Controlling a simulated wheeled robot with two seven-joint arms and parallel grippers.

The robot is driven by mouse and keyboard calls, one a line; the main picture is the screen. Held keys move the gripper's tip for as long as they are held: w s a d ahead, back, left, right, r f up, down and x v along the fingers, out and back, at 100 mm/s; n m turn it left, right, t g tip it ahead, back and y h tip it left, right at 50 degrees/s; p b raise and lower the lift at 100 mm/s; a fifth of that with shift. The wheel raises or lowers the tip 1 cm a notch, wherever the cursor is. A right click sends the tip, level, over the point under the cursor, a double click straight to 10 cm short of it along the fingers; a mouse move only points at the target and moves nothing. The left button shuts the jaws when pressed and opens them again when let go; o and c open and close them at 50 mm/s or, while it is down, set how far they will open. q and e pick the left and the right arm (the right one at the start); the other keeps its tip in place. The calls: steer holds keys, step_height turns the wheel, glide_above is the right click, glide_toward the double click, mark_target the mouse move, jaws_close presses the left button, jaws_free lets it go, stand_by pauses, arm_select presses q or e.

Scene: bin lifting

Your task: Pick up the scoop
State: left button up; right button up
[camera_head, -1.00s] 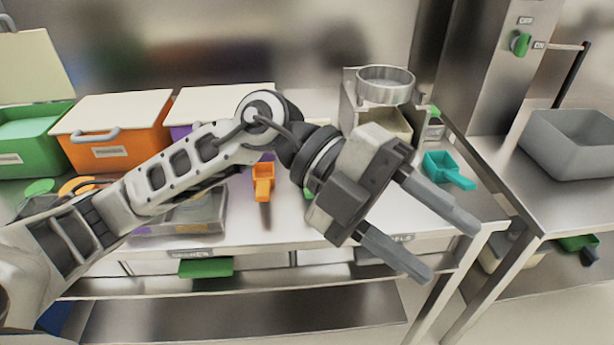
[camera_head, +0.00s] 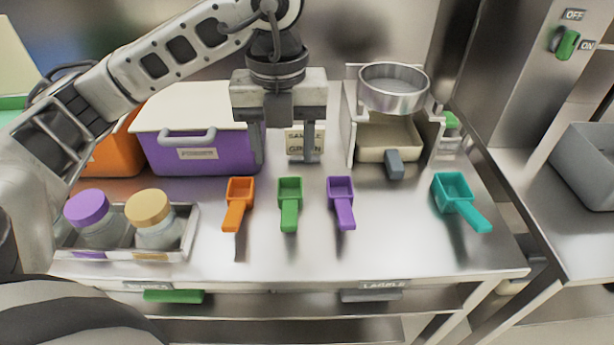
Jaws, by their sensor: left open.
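Several scoops lie on the metal table in the head view: an orange scoop (camera_head: 238,204), a green scoop (camera_head: 289,204), a purple scoop (camera_head: 341,203) and a larger teal scoop (camera_head: 460,202) at the right. Their handles point toward the table's front edge. My left gripper (camera_head: 285,158) points down with its two fingers spread wide. It is open and empty, above and behind the orange, green and purple scoops, touching none of them. My right gripper is not in view.
A purple bin (camera_head: 205,155) with a white lid stands at the left back. A tray (camera_head: 185,250) holds jars with purple and tan lids. A sieve stand (camera_head: 394,92) stands behind the scoops. The table's front (camera_head: 330,263) is clear.

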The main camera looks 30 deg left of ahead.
mark_target(290, 212)
arm_select(q)
step_height(290, 212, down, 10)
steer(key=shift+s+f+b, duration=0.1)
steer(key=shift+s+b, duration=0.05)
steer(key=shift+b, duration=0.15)
steer(key=shift+w+d+f+p, duration=0.15)
steer(key=shift+f+p, duration=0.1)
steer(key=shift+f, duration=1.15)
steer(key=shift+w+f+p, duration=0.1)
steer(key=shift+f+p, duration=0.1)
steer(key=shift+f, duration=1.15)
steer(key=c, duration=1)
